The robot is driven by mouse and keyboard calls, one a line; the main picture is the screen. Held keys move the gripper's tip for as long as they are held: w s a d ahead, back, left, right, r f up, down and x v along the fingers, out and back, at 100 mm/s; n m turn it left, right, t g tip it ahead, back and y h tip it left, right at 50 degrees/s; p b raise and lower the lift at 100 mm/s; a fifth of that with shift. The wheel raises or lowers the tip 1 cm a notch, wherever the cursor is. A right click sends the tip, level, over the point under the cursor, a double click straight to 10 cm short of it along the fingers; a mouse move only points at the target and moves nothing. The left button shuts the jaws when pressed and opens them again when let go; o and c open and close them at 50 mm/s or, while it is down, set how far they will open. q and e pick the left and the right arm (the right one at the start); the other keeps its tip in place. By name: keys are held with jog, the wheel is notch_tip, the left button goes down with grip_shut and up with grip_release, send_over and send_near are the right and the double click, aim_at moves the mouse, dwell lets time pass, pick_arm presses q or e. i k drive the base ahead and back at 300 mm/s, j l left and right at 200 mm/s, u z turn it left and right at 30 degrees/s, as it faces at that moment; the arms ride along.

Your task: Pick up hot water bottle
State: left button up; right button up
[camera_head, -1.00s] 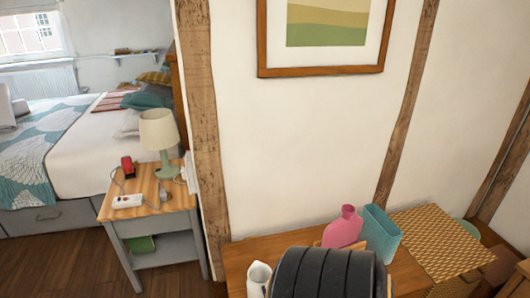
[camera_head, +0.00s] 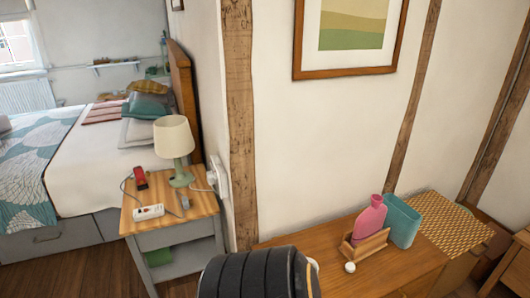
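The pink hot water bottle (camera_head: 369,220) stands upright, leaning slightly, in a small wooden holder (camera_head: 366,250) on the wooden table at the lower right. A teal container (camera_head: 402,222) stands right beside it. A black ribbed part of my own body (camera_head: 258,275) fills the bottom middle of the view, left of the bottle and nearer to me. Neither of my grippers shows in the head view.
A small white round object (camera_head: 350,267) lies in front of the holder. A woven yellow mat (camera_head: 450,226) covers the table's right part. A nightstand (camera_head: 168,210) with a lamp (camera_head: 174,143) stands left, by the bed. A timber post (camera_head: 240,120) and wall stand behind the table.

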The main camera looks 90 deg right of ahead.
aim_at(370, 222)
jog(key=i+z, duration=0.2)
jog(key=z, duration=0.15)
jog(key=i+z, duration=0.45)
jog(key=z, duration=0.3)
jog(key=i+z, duration=0.2)
jog(key=z, duration=0.3)
jog(key=i+z, duration=0.15)
jog(key=z, duration=0.3)
jog(key=i+j+z, duration=0.15)
jog(key=z, duration=0.35)
jog(key=i+j+z, duration=0.2)
jog(key=z, duration=0.25)
jog(key=i+j+z, duration=0.1)
jog(key=z, duration=0.4)
jog(key=j, duration=0.1)
